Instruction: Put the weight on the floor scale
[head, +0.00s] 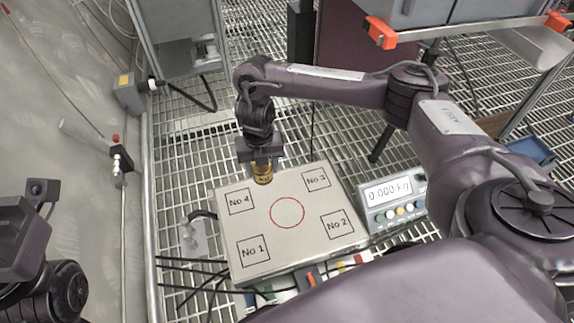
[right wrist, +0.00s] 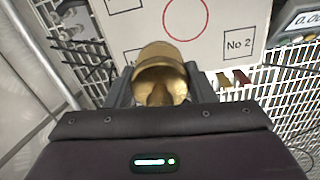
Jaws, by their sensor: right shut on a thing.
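The weight (head: 262,174) is a small brass cylinder. My right gripper (head: 262,165) is shut on it and holds it at the far edge of the floor scale, between the squares No 4 and No 3. The floor scale (head: 262,238) has a pale square plate with a red circle in the middle and numbered squares at its corners. In the right wrist view the weight (right wrist: 160,72) sits between the fingers, with the scale plate (right wrist: 215,55) beyond it. I cannot tell whether the weight touches the plate. My left gripper (head: 22,225) shows partly at the left edge; its fingers are hard to make out.
The display box (head: 393,198) right of the scale reads 0.000 kg. Cables (head: 190,275) lie on the grating in front and to the left. A grey cabinet (head: 180,40) stands behind, and a wall with a pipe runs along the left. The plate itself is clear.

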